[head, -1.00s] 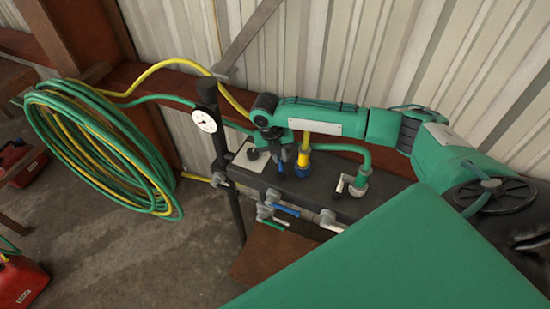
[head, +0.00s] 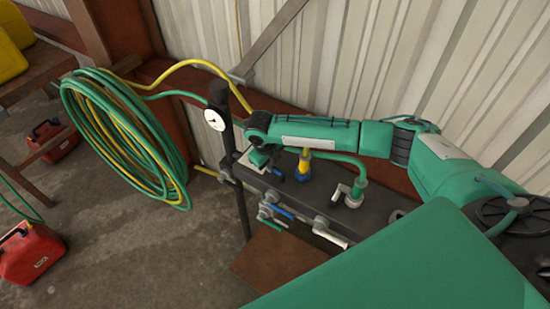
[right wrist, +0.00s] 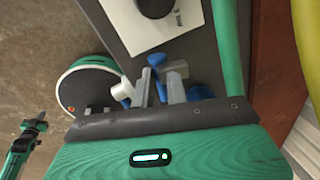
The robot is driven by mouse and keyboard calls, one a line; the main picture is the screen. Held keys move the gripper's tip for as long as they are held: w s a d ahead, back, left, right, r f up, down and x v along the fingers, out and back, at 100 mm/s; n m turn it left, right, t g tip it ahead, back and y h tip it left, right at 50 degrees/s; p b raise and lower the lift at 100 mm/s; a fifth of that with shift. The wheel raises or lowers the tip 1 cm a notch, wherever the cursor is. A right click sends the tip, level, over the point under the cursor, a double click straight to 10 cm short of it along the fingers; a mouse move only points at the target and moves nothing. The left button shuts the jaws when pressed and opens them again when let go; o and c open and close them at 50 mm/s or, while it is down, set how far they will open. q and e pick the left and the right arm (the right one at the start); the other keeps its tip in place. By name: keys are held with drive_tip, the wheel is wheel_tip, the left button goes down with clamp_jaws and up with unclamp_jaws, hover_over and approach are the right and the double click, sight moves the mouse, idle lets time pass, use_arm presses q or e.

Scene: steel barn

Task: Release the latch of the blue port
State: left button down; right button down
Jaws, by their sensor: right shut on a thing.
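My right gripper (head: 262,158) points down over the left end of the dark manifold (head: 320,200), beside a pale plate. In the right wrist view its two grey fingers (right wrist: 160,88) are shut on a small blue latch part (right wrist: 161,92) of the blue port. Other blue bits show around the fingers, including a blue knob (right wrist: 158,60). In the head view only a little of the blue port (head: 275,173) shows; the gripper hides most of it. A small green and dark piece at the left of the right wrist view looks like my left gripper (right wrist: 36,126); its jaws are unclear.
Just right stands the yellow port (head: 303,166) with its hose. Farther right is a grey-levered port (head: 350,196) with a green hose. Lever valves (head: 283,213) line the manifold's front. A gauge (head: 214,120) and coiled hoses (head: 125,135) are left, the corrugated wall behind.

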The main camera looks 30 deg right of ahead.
drive_tip(key=shift+s+a+r+n, duration=0.1)
drive_tip(key=shift+a+n, duration=0.2)
drive_tip(key=shift+n, duration=0.5)
use_arm(q)
drive_tip(key=shift+w+a+r+p, duration=0.15)
drive_tip(key=shift+a+r+p, duration=0.15)
drive_tip(key=shift+a+r, duration=0.2)
use_arm(e)
drive_tip(key=shift+n, duration=0.3)
drive_tip(key=shift+s+a, duration=0.1)
use_arm(q)
drive_tip(key=shift+d, duration=0.25)
use_arm(e)
drive_tip(key=c, duration=1.7)
unclamp_jaws()
use_arm(q)
drive_tip(key=shift+f, duration=0.1)
